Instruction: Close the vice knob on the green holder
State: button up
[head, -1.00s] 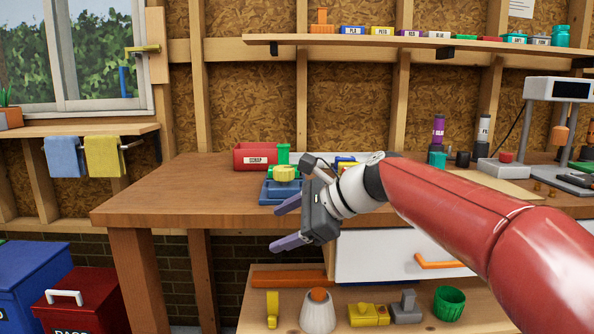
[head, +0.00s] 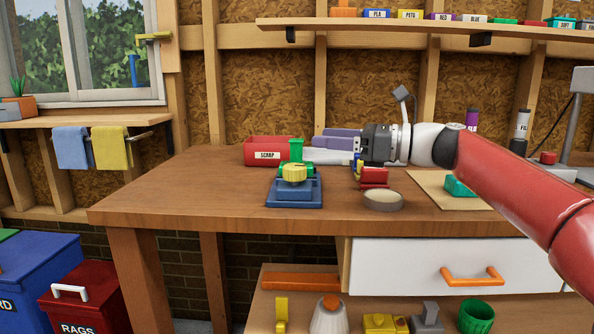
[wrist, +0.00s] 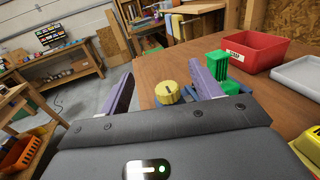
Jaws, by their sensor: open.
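In the head view, a yellow round knob (head: 294,173) sits at the front of the green holder (head: 296,150), on a blue vice base (head: 294,193) near the table's left part. In the wrist view the knob (wrist: 168,92) shows between my two purple fingers, beyond the palm. The green holder (wrist: 216,64) is just right of it, partly behind the right finger. My gripper (head: 318,137) is open and empty, to the right of the holder and above the table, its fingers pointing left. I see no contact with the knob.
A red SCRAP bin (head: 265,155) stands behind the holder, with a pale grey tray (wrist: 297,76) beside it. To the right are a red block (head: 373,178), a round dish (head: 383,201) and a teal block (head: 460,186). The table left of the vice is clear.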

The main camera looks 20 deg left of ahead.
jog(key=b, duration=0.2)
send_near(295, 172)
jog(key=w+a, duration=0.2)
jog(key=a, duration=0.1)
jog(key=shift+w+a+f, duration=0.1)
jog(key=shift+w+f, duration=0.1)
jog(key=shift+f, duration=0.2)
jog(key=a+p, duration=0.1)
jog(key=a, duration=0.6)
jog(key=shift+a+r, duration=0.1)
jog(key=shift+a, duration=0.25)
jog(key=c, duration=1)
